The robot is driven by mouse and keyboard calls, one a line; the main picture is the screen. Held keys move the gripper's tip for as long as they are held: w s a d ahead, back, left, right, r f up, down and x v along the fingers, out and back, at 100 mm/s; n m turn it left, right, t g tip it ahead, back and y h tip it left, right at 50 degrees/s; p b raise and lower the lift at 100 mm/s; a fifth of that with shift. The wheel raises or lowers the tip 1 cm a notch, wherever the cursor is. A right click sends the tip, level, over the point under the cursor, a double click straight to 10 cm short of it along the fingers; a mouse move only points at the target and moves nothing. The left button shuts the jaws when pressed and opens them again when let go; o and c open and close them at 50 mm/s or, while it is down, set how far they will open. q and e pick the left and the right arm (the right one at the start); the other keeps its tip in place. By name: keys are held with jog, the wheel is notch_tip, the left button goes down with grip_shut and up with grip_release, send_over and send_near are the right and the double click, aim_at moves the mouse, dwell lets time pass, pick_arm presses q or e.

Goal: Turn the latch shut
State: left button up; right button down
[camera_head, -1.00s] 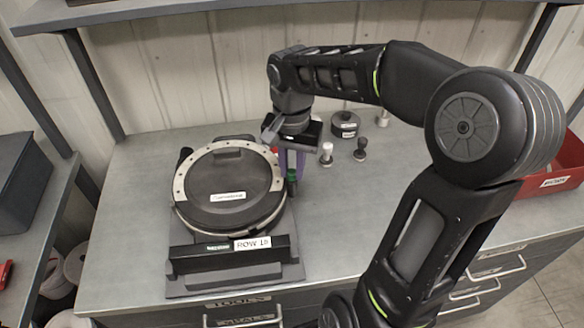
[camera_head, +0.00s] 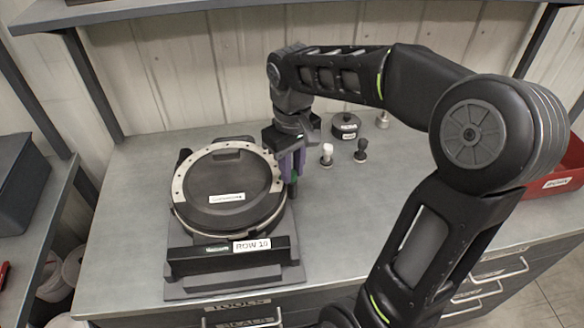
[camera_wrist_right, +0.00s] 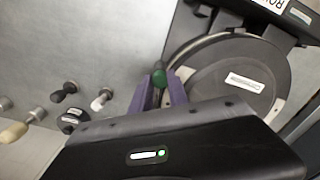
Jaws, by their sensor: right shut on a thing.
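The seed meter (camera_head: 229,186) is a round black housing with a pale rim, on a dark stand labelled "ROW 10" (camera_head: 252,245). Its lid is closed flat. The rest of the latch is hidden by the fingers. My left gripper is not in view.
A white-topped knob (camera_head: 327,153), a dark knob (camera_head: 361,149) and a black round canister (camera_head: 345,126) stand right of the gripper. A red bin (camera_head: 558,166) sits at the far right. The bench front right of the meter is clear.

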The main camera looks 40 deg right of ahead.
jog(key=shift+n, duration=1.4)
jog(key=c, duration=1.3)
grip_release()
jog(key=shift+o, duration=0.2)
jog(key=shift+r, duration=3.95)
